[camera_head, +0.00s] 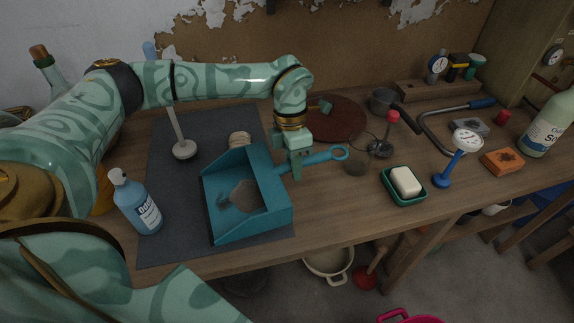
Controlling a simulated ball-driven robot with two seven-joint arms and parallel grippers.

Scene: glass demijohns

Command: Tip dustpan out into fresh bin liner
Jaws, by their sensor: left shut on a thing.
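The teal dustpan (283,212) is at the front of the workbench, over the right part of the dark grey mat (166,240). A grey-brown patch that looks like sweepings (243,196) lies in its pan. Its handle (322,157), with a ring at the end, points right. My left gripper (296,170) comes down from above and is shut on the handle close to the pan. I cannot tell whether the dustpan rests on the mat or hangs just above it. I see no bin liner that I can make out. My right gripper is not in view.
A soap dish (404,187) and a blue-handled dial tool (455,155) stand to the right. A cream bucket (329,264), a red plunger (367,277) and a pink rim (405,318) are below the bench's front edge.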

